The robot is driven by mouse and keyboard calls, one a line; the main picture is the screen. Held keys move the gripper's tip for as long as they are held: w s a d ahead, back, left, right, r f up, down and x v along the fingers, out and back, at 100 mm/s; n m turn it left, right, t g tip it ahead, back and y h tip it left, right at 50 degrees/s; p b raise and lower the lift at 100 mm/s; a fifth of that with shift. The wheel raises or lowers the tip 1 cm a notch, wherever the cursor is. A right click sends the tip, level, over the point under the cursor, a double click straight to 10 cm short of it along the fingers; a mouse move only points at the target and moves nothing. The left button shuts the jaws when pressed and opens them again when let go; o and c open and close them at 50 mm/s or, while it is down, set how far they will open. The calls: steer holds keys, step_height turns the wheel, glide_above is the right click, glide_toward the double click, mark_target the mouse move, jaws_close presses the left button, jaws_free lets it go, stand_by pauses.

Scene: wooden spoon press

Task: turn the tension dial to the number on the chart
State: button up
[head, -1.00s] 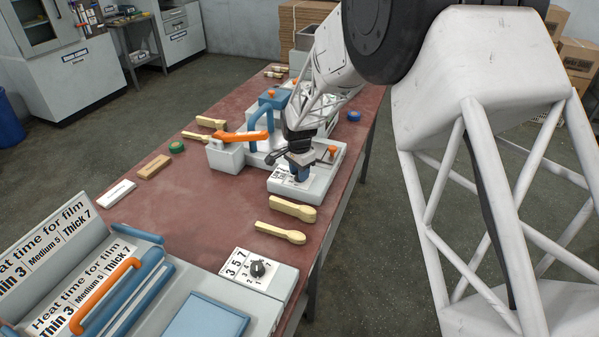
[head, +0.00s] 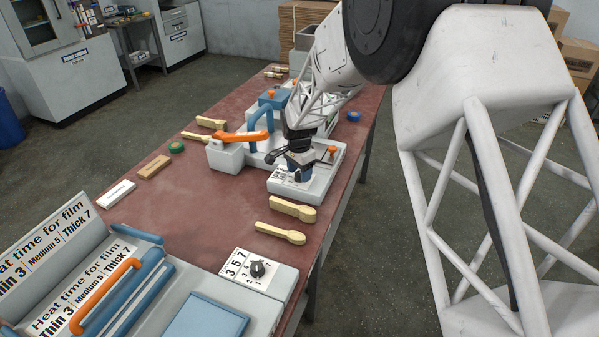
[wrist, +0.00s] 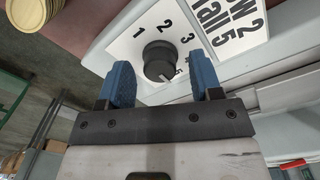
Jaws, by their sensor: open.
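The tension dial (wrist: 159,62) is a black round knob on a white plate with the numbers 1, 2, 3 and, partly covered, a 5. Its pale pointer mark faces the lower right in the wrist view, towards the side of the 5. Part of the chart (wrist: 235,25) shows beside it, reading "...ow 2" and "...all 5", its left part cut off. My gripper (wrist: 160,68) is open, with one blue finger on either side of the knob; I cannot tell whether they touch it. In the head view my gripper (head: 299,173) is over the near end of the press (head: 318,183) and hides the dial.
A different dial (head: 257,269) sits on the film machine in front, beside its "Heat time for film" sign (head: 95,285). Wooden spoons (head: 281,233) lie between the two machines. An orange lever (head: 238,136) stands left of my gripper.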

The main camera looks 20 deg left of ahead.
mark_target(299, 173)
steer(key=shift+a+r, duration=0.1)
steer(key=shift+r, duration=3.65)
steer(key=shift+d+r, duration=0.25)
steer(key=shift+d, duration=0.1)
steer(key=s+d+r+n, duration=0.1)
steer(key=s+d+r, duration=0.35)
steer(key=d, duration=0.55)
steer(key=s+d+r+n+t, duration=0.1)
steer(key=s+d+r, duration=0.2)
steer(key=d+r, duration=0.45)
steer(key=s+d+r, duration=0.3)
steer(key=d+r, duration=0.1)
steer(key=d, duration=0.7)
steer(key=s+d+n+t, duration=0.1)
steer(key=s+d, duration=0.9)
steer(key=s, duration=0.4)
steer(key=s+d+r+n, duration=0.1)
steer(key=s+d+n, duration=0.1)
steer(key=s+d, duration=0.8)
steer(key=s, duration=0.4)
steer(key=shift+d+t, duration=0.25)
steer(key=shift+t, duration=0.15)
